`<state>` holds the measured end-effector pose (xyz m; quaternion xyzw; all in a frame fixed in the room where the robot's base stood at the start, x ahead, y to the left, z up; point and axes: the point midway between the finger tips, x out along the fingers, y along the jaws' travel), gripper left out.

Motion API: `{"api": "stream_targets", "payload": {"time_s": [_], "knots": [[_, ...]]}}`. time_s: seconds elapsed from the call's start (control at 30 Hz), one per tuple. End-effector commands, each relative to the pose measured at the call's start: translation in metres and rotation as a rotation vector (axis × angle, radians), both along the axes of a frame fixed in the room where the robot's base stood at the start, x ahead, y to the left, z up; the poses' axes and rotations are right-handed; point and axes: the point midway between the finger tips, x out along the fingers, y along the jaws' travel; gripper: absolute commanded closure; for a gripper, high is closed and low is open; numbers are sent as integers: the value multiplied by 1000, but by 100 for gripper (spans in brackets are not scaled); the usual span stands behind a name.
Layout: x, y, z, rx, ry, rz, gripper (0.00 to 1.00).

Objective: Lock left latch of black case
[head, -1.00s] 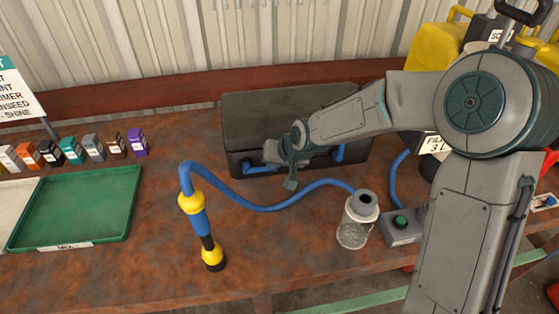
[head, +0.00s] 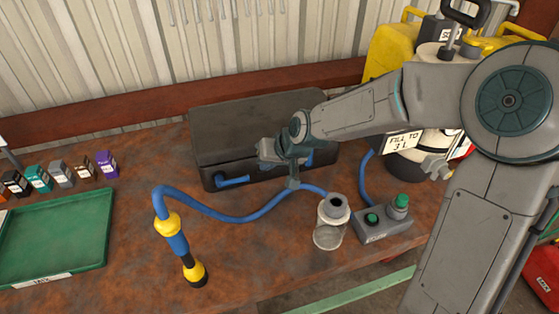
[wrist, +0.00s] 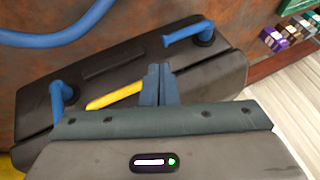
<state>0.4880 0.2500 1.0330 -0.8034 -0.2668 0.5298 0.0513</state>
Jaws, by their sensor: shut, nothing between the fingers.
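The black case (head: 262,122) stands at the back of the workbench. Its left latch (head: 232,181) is a blue lever lying sideways along the front, pointing right. It shows at the upper right in the wrist view (wrist: 188,34). The blue right latch (head: 309,158) is partly behind my gripper; in the wrist view it is at the left (wrist: 60,96). I cannot tell from the levers which are locked. My gripper (head: 292,183) is shut and empty, in front of the case, nearer the right latch. In the wrist view its fingertips (wrist: 158,70) appear over the case.
A blue hose (head: 235,215) runs in front of the case to a yellow-and-blue nozzle (head: 178,243). A glass jar (head: 331,225) and a button box (head: 384,224) stand at the right. A green tray (head: 60,235) lies left. A yellow bar (wrist: 115,95) shows beside the fingers.

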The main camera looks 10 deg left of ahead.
Motion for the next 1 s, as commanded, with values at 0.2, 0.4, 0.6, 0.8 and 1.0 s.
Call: {"api": "stream_targets", "payload": {"time_s": [0.2,0.4,0.6,0.8,1.0], "knots": [[-1,-20,8,0,-1,-4,100],[-2,-29,12,0,-2,-1,100],[-2,-31,13,0,-2,-1,100],[-3,-31,13,0,-2,-1,100],[-3,-31,13,0,-2,-1,100]]}}
